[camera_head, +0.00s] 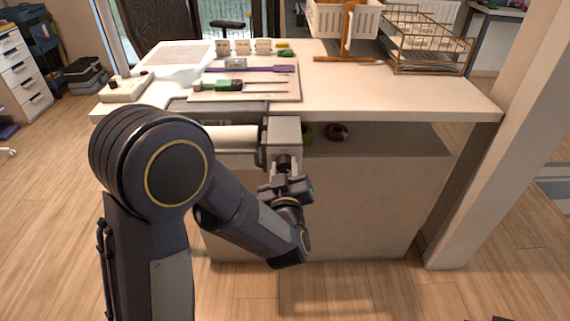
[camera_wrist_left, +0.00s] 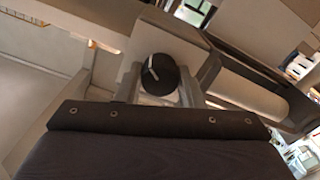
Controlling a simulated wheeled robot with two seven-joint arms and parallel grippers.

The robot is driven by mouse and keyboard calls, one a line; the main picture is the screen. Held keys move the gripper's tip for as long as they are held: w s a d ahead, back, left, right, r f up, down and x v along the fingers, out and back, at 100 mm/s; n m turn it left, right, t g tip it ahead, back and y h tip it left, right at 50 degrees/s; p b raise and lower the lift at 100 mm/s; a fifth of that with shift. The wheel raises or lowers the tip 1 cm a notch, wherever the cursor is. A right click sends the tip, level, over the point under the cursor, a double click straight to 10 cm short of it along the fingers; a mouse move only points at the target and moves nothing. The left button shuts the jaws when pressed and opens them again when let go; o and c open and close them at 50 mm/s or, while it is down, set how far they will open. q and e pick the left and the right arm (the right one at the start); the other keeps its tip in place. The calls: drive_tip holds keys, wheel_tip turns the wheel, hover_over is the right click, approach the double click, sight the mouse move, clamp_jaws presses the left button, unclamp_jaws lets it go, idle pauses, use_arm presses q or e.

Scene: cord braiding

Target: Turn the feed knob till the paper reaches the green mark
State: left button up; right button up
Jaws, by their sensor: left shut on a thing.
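The feed knob (camera_wrist_left: 160,72) is a round black knob with a white pointer line, on a pale housing (camera_head: 284,131) at the front of the workbench. The pointer leans slightly off upright in the left wrist view. My left gripper (camera_head: 285,172) is shut on the knob, one finger on each side; in the left wrist view its fingers (camera_wrist_left: 157,88) flank it. The white paper roll (camera_head: 231,138) lies left of the housing in the head view, and also shows in the left wrist view (camera_wrist_left: 250,92). I cannot make out the green mark or the paper's edge. My right gripper is out of view.
Two tape rolls sit under the top. A post (camera_head: 500,150) stands at the right.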

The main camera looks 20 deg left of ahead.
use_arm(q)
drive_tip(key=m+p, duration=0.2)
drive_tip(key=m, duration=0.3)
drive_tip(key=shift+m+p, duration=0.4)
drive_tip(key=m+p, duration=0.2)
drive_tip(key=m, duration=0.2)
drive_tip(key=shift+m, duration=0.3)
drive_tip(key=shift+f+p, duration=0.1)
drive_tip(key=shift+p, duration=0.2)
drive_tip(key=o, duration=1)
drive_tip(key=v, duration=0.8)
drive_tip(key=shift+w, duration=0.1)
